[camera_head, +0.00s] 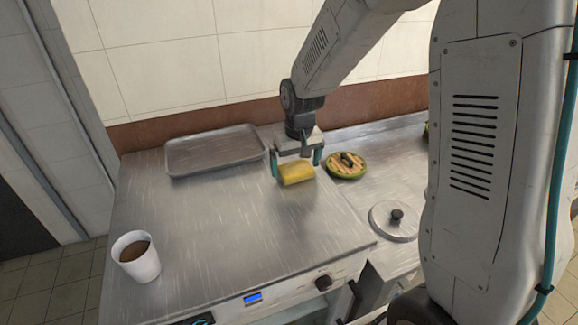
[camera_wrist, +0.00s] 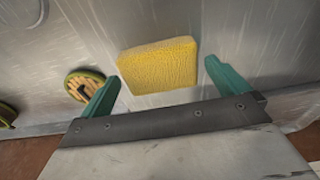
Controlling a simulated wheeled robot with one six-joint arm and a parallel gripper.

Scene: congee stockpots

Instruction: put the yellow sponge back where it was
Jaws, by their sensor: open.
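The yellow sponge (camera_head: 297,173) is at the back right of the steel counter in the head view, left of a round green-rimmed lid. It also shows in the wrist view (camera_wrist: 158,66), lying between and just beyond the fingertips. My gripper (camera_head: 296,168) is directly over and behind the sponge, with its two teal fingers apart. In the wrist view my gripper (camera_wrist: 162,84) is open, with a gap between each finger and the sponge. I cannot tell whether the sponge rests flat on the counter.
A grey tray (camera_head: 214,152) lies at the back left of the counter (camera_head: 215,235). A white cup with brown contents (camera_head: 136,258) stands at front left. The green-rimmed lid (camera_head: 346,166) and a steel lid with black knob (camera_head: 396,219) are to the right. The middle counter is clear.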

